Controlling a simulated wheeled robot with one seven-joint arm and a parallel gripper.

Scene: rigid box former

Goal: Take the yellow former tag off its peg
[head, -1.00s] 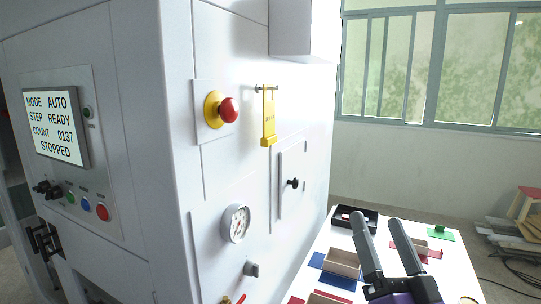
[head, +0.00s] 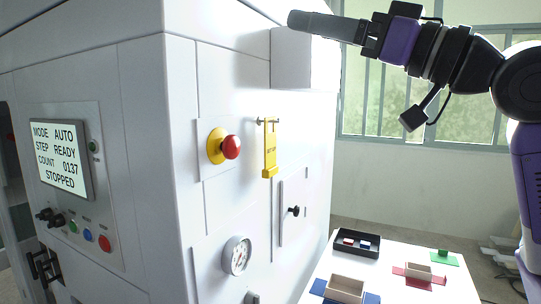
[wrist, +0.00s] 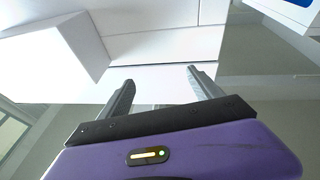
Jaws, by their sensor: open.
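The yellow former tag (head: 269,150) hangs upright from a small peg (head: 267,121) on the white machine's side panel in the head view. It has dark lettering and a thicker lower lip. My gripper (head: 291,20) is raised high at the top of the head view, pointing left, above and apart from the tag. In the wrist view my gripper (wrist: 156,84) shows two dark fingers spread apart with nothing between them. The tag is not seen in the wrist view.
A red emergency button (head: 231,148) sits just left of the tag. A black knob (head: 293,211) and a gauge (head: 237,256) are lower on the panel. A white box (head: 300,62) juts out above right. A white table (head: 391,262) holds trays and coloured mats.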

